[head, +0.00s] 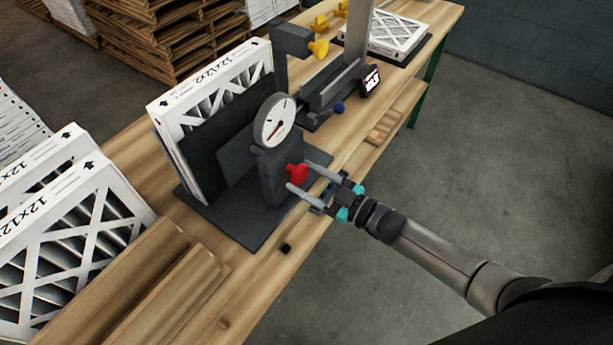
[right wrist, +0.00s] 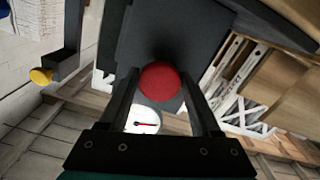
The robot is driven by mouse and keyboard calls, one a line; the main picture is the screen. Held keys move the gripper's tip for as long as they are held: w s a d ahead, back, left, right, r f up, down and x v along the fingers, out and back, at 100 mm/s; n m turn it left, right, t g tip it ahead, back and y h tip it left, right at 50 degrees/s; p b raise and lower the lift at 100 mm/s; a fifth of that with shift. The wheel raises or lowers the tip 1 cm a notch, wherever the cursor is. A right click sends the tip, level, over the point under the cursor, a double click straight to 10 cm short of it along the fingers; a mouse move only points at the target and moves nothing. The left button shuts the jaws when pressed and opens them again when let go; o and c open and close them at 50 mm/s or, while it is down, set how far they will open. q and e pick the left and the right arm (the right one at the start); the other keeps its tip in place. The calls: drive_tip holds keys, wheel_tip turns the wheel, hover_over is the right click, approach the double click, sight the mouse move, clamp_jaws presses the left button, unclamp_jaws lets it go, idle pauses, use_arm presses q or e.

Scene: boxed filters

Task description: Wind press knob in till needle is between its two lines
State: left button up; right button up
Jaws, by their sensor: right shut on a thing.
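The red press knob (head: 297,174) sticks out of the front of the dark press (head: 272,180). My right gripper (head: 298,176) has one finger on each side of the knob and is shut on it. In the right wrist view the knob (right wrist: 160,81) sits between the fingertips. The white round gauge (head: 284,113) stands on top of the press; its red needle points to the lower left in the head view. The gauge's lines are too small to read surely. In the right wrist view the gauge (right wrist: 143,127) is partly hidden. My left gripper is not in view.
A boxed filter (head: 215,85) stands upright against the press plate. More filters (head: 70,225) stand at the left near a wooden trough (head: 150,285). Open floor lies right.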

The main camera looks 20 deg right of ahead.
idle(0.5)
drive_tip(key=o, duration=1.3)
drive_tip(key=shift+o, duration=0.2)
drive_tip(key=v, duration=1.5)
drive_tip(key=shift+b, duration=0.4)
drive_tip(key=shift+d+f, duration=0.1)
